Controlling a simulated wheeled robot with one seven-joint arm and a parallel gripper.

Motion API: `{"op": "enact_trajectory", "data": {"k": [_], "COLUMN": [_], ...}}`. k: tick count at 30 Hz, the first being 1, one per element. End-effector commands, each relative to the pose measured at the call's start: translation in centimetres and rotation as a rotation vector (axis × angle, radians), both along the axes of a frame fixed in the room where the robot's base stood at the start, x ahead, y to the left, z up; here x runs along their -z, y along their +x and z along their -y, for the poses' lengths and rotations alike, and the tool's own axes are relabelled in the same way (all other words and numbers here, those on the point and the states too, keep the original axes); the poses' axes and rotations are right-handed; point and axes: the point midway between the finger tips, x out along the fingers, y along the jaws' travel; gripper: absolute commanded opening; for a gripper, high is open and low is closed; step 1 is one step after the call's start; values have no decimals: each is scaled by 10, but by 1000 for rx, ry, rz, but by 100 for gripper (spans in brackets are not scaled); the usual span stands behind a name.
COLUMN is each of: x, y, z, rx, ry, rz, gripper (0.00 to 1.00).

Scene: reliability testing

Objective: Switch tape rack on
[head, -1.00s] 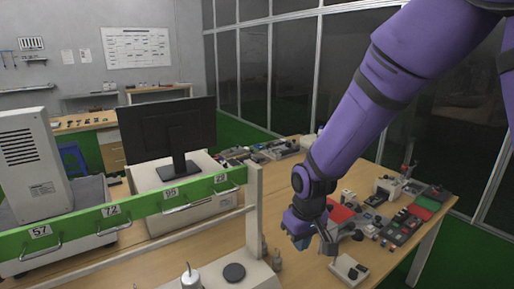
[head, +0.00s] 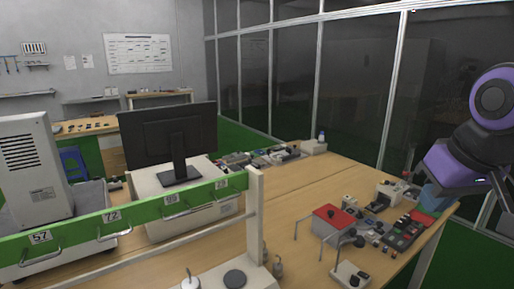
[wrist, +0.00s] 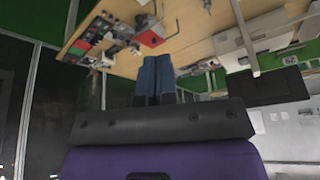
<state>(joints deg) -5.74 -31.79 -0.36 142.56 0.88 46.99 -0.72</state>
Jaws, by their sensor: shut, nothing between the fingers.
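No thing in view can be surely told as the tape rack. A green bar (head: 140,209) with number labels and metal handles runs across the lower left of the head view. A grey box with a red top (head: 328,219) and thin bent rods stands on the bench. A small light box with dark buttons (head: 350,275) is at the near bench edge. My gripper (head: 437,197) is at the right of the head view, well apart from the green bar. In the wrist view its blue fingers (wrist: 155,78) are together and empty.
The wooden bench (head: 290,200) has a bare middle. Several small devices and dark trays (head: 402,232) crowd its right end near my gripper. A monitor (head: 168,132) and a grey cabinet (head: 30,165) stand at left. A framed glass wall (head: 350,90) stands behind the bench.

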Motion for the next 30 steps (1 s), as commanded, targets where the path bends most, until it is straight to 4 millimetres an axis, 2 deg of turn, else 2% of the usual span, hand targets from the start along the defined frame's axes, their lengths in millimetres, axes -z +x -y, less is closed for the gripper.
{"op": "enact_trajectory", "data": {"k": [3,10,30], "x": [-11,-19,-18], "y": [-26,-54,-55], "z": [13,23,24], "rx": [47,96,106], "ry": [-2,-6,-3], "rz": [37,71,71], "gripper": [0,0,0]}}
